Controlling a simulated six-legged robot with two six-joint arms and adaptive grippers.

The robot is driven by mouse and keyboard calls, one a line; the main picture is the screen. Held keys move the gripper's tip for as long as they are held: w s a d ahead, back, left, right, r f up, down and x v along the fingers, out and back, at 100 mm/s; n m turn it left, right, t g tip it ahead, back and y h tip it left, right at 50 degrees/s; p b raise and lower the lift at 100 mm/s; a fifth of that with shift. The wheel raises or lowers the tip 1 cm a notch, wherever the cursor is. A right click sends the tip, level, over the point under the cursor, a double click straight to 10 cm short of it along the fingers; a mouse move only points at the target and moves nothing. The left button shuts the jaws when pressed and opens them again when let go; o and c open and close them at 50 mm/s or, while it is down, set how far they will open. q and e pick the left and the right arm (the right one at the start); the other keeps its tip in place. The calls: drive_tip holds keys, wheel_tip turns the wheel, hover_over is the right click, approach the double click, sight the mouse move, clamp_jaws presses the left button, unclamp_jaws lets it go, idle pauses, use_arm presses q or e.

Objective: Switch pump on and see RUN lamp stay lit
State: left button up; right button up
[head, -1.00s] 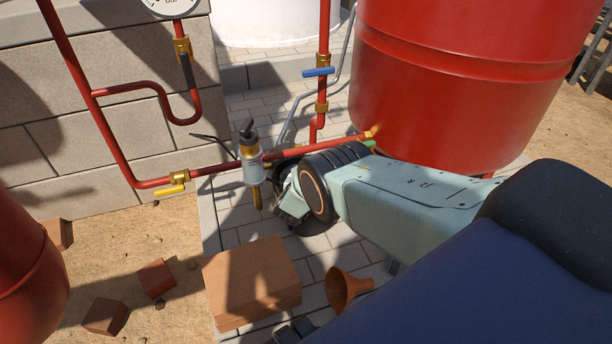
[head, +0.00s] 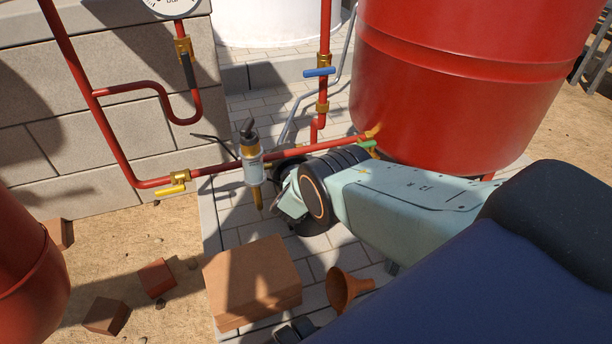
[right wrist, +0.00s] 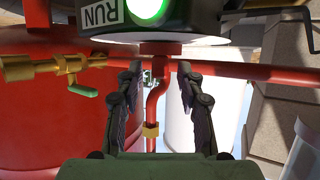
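In the right wrist view a RUN label (right wrist: 101,14) sits beside a green lamp (right wrist: 147,8) that glows brightly, at the top edge. No pump switch can be made out. In the head view my right arm's wrist covers most of the pump and the gripper. My left gripper is not in view.
A red pipe (head: 300,148) runs behind my wrist, with a yellow-handled valve (head: 172,189) and a blue-handled valve (head: 319,72). A large red tank (head: 450,85) stands close to my right arm.

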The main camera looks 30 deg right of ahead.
drive_tip(key=v, duration=1.2)
idle(0.5)
drive_tip(key=shift+a+f, duration=0.1)
drive_tip(key=shift+f, duration=0.05)
drive_tip(key=s+a+f+n+g+y, duration=0.2)
drive_tip(key=s+y, duration=0.1)
drive_tip(key=s, duration=0.7)
drive_tip(key=s+a+f+n+g+y, duration=0.2)
drive_tip(key=s+a+f+n+g, duration=0.1)
drive_tip(key=s, duration=0.7)
drive_tip(key=s+a+f+n+g+y, duration=0.2)
drive_tip(key=s+y, duration=0.1)
drive_tip(key=s, duration=0.6)
drive_tip(key=s+a+r+n+g+y, duration=0.1)
drive_tip(key=s+r, duration=0.1)
drive_tip(key=s, duration=0.4)
drive_tip(key=s+a+r+g, duration=0.2)
drive_tip(key=s+r, duration=0.1)
drive_tip(key=s, duration=0.3)
wheel_tip(320, 180, up, 14)
drive_tip(key=p, duration=1.3)
drive_tip(key=shift+w+d, duration=0.2)
drive_tip(key=shift+w, duration=0.25)
